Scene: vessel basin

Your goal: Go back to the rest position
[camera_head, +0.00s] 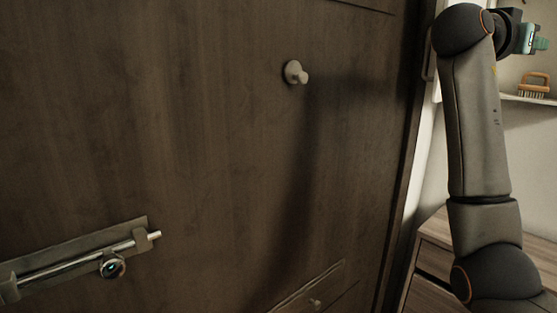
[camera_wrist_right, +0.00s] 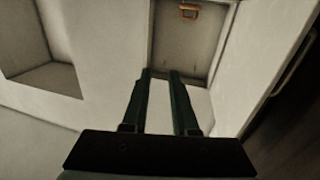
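My right arm stands raised along the right side of the head view, bent at the top. Its right gripper (camera_head: 538,42) shows only in part at the upper right edge, in front of the shelf area. In the right wrist view the two dark fingers of the right gripper (camera_wrist_right: 160,74) point up the picture with a gap between them. Nothing is held between the fingers. My left arm and left gripper are not in view.
A dark wooden door (camera_head: 200,150) fills most of the head view, with a round knob (camera_head: 294,73) and a metal slide bolt (camera_head: 85,258). An orange-handled brush (camera_head: 534,83) sits on a white shelf (camera_head: 530,100). A wooden cabinet (camera_head: 432,250) stands lower right.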

